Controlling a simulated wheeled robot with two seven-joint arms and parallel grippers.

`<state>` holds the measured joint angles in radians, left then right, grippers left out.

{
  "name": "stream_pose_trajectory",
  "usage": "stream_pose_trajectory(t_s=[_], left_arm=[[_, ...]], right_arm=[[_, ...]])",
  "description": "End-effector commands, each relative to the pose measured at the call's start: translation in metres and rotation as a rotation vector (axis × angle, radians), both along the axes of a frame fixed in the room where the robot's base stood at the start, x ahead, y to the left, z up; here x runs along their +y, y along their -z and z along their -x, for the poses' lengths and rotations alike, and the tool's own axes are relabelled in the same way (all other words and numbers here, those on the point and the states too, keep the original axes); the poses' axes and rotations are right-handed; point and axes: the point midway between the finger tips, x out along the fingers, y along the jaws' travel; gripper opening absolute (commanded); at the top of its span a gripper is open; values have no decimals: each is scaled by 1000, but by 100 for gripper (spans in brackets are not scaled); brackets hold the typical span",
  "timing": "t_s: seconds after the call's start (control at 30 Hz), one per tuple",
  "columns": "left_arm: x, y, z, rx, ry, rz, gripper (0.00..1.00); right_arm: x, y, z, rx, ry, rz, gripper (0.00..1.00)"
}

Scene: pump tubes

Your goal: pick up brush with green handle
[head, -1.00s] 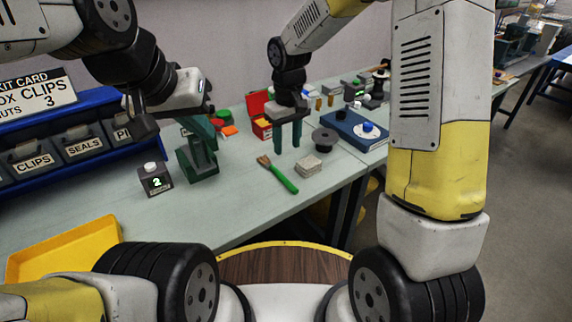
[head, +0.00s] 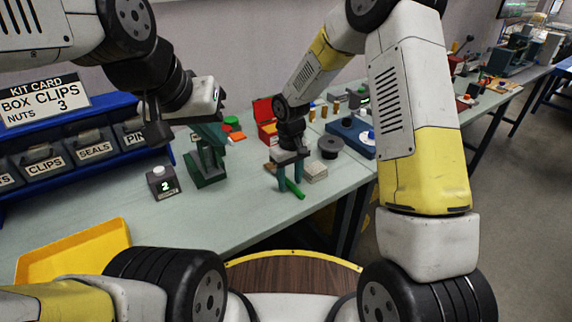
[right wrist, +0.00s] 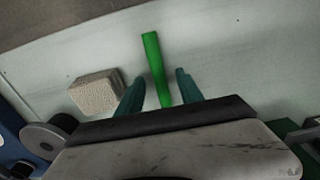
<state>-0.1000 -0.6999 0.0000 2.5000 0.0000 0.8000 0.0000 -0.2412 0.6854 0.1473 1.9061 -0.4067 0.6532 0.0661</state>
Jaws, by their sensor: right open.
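The brush with the green handle (head: 296,189) lies on the grey-green workbench. Its brown bristle end is mostly hidden behind my right gripper in the head view. My right gripper (head: 289,186) points down over the brush with its two teal fingers apart. In the right wrist view, the green handle (right wrist: 152,56) runs between the open fingers (right wrist: 158,88), with no visible grip on it. My left gripper (head: 180,130) hangs at the left, near a green stand; its fingers are not clear against that stand.
A pale stack of pads (head: 315,172) lies close right of the brush. A black spool (head: 330,147), a red box (head: 266,122) and a blue device (head: 345,136) stand behind. The green stand (head: 206,165) and a counter block (head: 162,182) are left. A yellow tray (head: 75,250) is nearer.

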Motion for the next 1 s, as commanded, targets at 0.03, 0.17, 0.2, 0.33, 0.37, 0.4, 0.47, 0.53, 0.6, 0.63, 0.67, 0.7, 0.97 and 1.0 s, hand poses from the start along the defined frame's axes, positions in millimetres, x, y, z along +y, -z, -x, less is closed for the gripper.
stream_pose_trajectory(t_s=[0.03,0.17,0.2,0.33,0.37,0.4,0.47,0.53,0.6,0.63,0.67,0.7,0.97,1.0], left_arm=[[0,0,0,0,0,0,0],[0,0,0,0,0,0,0],[0,0,0,0,0,0,0],[0,0,0,0,0,0,0],[0,0,0,0,0,0,0],[0,0,0,0,0,0,0],[0,0,0,0,0,0,0],[0,0,0,0,0,0,0],[0,0,0,0,0,0,0],[0,0,0,0,0,0,0],[0,0,0,0,0,0,0],[0,0,0,0,0,0,0],[0,0,0,0,0,0,0],[0,0,0,0,0,0,0]], right_arm=[[0,0,0,0,0,0,44],[0,0,0,0,0,0,32],[0,0,0,0,0,0,24],[0,-1,0,0,0,0,0],[0,-1,0,0,0,0,0],[0,-1,0,0,0,0,0],[0,-1,0,0,0,0,0],[0,-1,0,0,0,0,0],[0,-1,0,0,0,0,0],[0,-1,0,0,0,0,0],[0,-1,0,0,0,0,0],[0,-2,0,-1,0,-1,0],[0,-21,-1,-3,0,-1,0],[0,-26,-1,-3,1,-1,0]])
